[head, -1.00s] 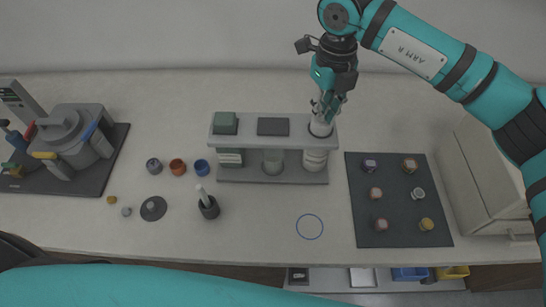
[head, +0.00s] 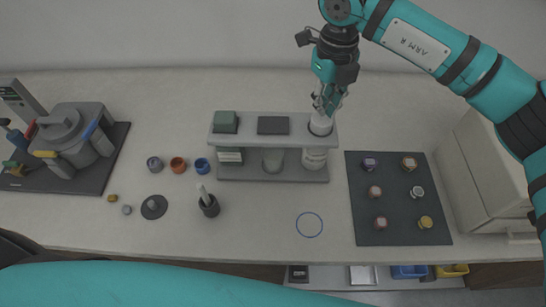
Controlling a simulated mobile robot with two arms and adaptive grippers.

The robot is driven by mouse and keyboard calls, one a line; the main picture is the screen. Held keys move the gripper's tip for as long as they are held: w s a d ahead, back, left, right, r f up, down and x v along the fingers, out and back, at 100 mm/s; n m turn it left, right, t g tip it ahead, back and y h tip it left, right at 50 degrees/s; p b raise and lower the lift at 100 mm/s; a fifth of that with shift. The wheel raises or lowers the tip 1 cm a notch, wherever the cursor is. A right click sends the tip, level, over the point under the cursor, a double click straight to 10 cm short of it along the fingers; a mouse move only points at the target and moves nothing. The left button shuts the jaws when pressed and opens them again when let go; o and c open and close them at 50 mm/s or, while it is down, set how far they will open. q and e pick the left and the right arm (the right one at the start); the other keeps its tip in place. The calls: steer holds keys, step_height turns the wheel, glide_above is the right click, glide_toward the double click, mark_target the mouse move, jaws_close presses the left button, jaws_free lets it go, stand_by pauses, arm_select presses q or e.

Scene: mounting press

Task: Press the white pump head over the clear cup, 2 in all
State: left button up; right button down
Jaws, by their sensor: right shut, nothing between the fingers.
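My right gripper (head: 326,103) is shut and empty, pointing down just above a white round piece (head: 320,125) at the right end of the raised grey shelf (head: 292,141). I cannot tell whether its fingertips touch this piece. Under the shelf stand a pale, greyish cup (head: 272,160) and a white jar with a label (head: 314,158). No piece is clearly recognisable as a white pump head or a clear cup at this size. My left gripper is out of view; only its arm crosses the bottom edge.
A dark mat (head: 395,226) with several small jars lies right of the shelf. A grey machine (head: 82,135) stands at the left. Small cups, a dark disc (head: 154,207) and a dark holder (head: 209,206) stand left of centre. The table around the blue ring (head: 309,225) is clear.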

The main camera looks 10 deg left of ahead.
mark_target(322, 119)
steer(key=shift+f+b, duration=1.7)
steer(key=shift+f, duration=0.3)
steer(key=shift+r, duration=0.2)
steer(key=shift+r+p, duration=0.85)
steer(key=shift+r, duration=1.05)
step_height(322, 119, up, 6)
steer(key=p, duration=0.2)
steer(key=shift+p, duration=0.3)
steer(key=shift+f, duration=0.1)
